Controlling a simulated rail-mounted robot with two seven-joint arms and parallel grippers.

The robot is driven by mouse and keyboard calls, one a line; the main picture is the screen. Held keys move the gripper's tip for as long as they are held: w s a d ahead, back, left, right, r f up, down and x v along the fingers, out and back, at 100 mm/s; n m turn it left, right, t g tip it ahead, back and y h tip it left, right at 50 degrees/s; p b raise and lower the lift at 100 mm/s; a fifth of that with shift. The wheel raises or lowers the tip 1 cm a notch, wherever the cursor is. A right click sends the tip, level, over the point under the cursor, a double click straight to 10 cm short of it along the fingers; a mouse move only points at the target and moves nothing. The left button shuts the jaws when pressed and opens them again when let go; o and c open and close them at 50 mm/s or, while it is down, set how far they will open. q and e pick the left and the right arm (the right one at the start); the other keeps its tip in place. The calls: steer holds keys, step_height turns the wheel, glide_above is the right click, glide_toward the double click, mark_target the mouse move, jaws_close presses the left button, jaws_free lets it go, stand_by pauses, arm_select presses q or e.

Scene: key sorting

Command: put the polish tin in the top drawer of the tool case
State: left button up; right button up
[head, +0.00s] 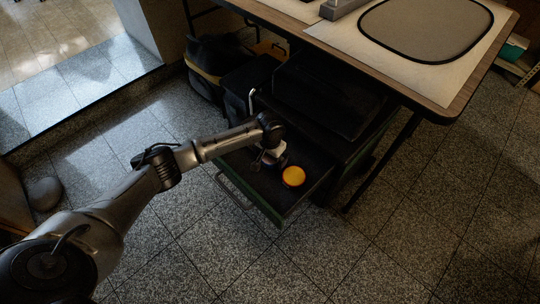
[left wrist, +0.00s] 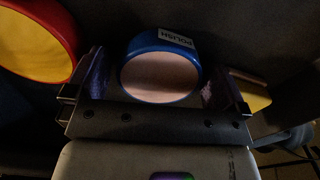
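The polish tin (left wrist: 160,72) is blue, with a pale round face and a label reading POLISH. In the left wrist view it sits between the two fingers of my left gripper (left wrist: 160,92), which stand apart on either side of it with a narrow gap at the left finger. In the head view my left gripper (head: 272,157) is down inside the pulled-out top drawer (head: 312,190) of the dark tool case (head: 325,95). The tin is mostly hidden there by the gripper. My right gripper is not in view.
An orange-yellow round tin (head: 293,176) lies in the drawer beside my gripper; its red rim shows in the left wrist view (left wrist: 35,40). A yellow item (left wrist: 250,94) is at the right there. A wooden-edged table (head: 455,104) overhangs the case. Bags (head: 210,65) stand behind.

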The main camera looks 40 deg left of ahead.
arm_select(q)
steer(key=shift+r, duration=0.35)
step_height(320, 180, up, 12)
steer(key=p, duration=0.4)
steer(key=shift+f, duration=0.15)
